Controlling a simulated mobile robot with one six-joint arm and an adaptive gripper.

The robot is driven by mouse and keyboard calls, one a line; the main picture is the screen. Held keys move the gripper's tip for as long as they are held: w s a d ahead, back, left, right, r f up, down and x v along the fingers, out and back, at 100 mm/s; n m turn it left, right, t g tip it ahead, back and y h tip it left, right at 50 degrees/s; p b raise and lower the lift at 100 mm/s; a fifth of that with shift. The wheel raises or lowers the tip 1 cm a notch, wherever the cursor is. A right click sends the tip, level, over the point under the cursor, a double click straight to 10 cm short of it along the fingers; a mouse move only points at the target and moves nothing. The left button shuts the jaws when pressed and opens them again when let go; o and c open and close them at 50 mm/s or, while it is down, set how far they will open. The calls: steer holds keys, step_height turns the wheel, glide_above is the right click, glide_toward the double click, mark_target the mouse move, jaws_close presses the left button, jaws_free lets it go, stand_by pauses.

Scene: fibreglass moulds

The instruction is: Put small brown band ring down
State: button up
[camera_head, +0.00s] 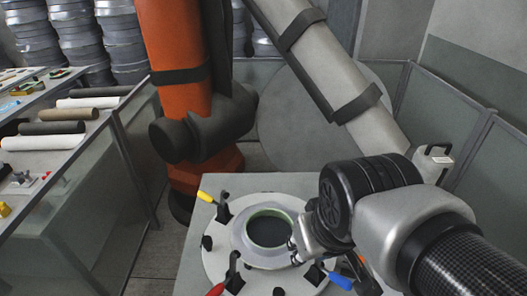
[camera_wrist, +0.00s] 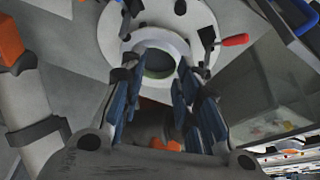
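A pale ring with a green inner rim (camera_head: 268,228) lies on a round white plate (camera_head: 218,262) in the head view. The ring's centre looks dark. In the wrist view the pale ring (camera_wrist: 178,43) shows beyond my fingertips, with a greenish inside. My gripper (camera_head: 295,246) is at the ring's right side in the head view. In the wrist view my gripper (camera_wrist: 156,75) has its two blue-padded fingers spread apart, with no object clearly held between them. I cannot make out a distinct small brown band ring. Contact between the fingers and the pale ring cannot be told.
Clamps with a yellow handle (camera_head: 206,197), a red handle (camera_head: 216,289) and a blue handle (camera_head: 340,281) surround the plate. An orange robot arm (camera_head: 176,40) stands behind the table. Rolls (camera_head: 68,114) lie on a bench at left. Glass panels (camera_head: 470,145) stand at right.

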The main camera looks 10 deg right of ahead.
steer(key=s, duration=0.5)
steer(key=shift+a+f, duration=0.2)
steer(key=shift+a, duration=0.2)
